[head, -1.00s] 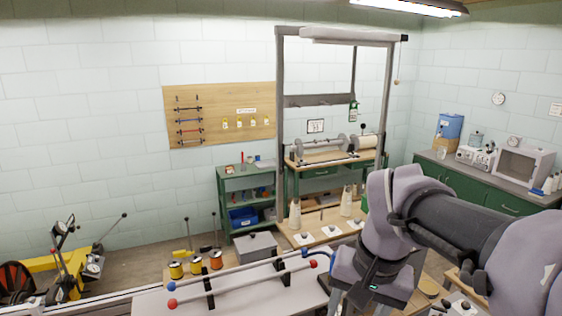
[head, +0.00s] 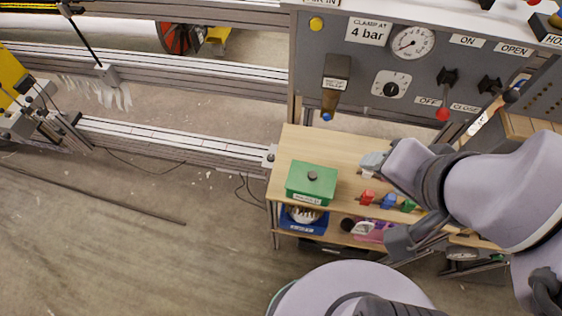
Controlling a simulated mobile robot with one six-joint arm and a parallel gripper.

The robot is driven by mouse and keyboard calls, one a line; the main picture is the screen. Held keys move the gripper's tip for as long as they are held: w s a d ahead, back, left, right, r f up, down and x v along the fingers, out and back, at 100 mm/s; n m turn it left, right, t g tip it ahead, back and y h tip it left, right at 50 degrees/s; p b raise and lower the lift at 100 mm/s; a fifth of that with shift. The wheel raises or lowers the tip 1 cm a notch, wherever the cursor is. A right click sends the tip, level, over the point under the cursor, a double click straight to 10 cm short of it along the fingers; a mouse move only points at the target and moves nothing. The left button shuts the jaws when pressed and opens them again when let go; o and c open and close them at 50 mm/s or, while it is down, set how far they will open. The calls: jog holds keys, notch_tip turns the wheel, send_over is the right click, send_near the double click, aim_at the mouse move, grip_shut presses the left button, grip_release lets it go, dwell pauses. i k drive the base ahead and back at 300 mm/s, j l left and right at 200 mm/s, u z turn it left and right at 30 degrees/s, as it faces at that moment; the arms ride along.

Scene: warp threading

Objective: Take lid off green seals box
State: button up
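The green seals box (head: 310,197) stands on the left part of a small wooden cart top in the head view. Its green lid (head: 318,174) is on, with a dark round knob (head: 312,176) in the middle. The label on its front is too small to read. My arm reaches in from the right over the cart. The end of my arm is to the right of the box, apart from it. I cannot make out the fingers of my gripper clearly enough to tell whether they are open or shut.
Small red (head: 367,197), blue (head: 388,201) and green (head: 407,205) items sit on the wooden top (head: 310,142) right of the box. A blue bin (head: 303,224) is on the shelf below. A control panel (head: 360,75) with a gauge and levers stands behind. The floor at left is mostly clear.

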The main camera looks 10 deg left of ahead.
aim_at(310, 178)
jog(key=j+u, duration=0.1)
jog(key=u, duration=0.45)
jog(key=i+j, duration=0.1)
jog(key=j, duration=0.65)
jog(key=i+j, duration=0.15)
jog(key=j, duration=0.2)
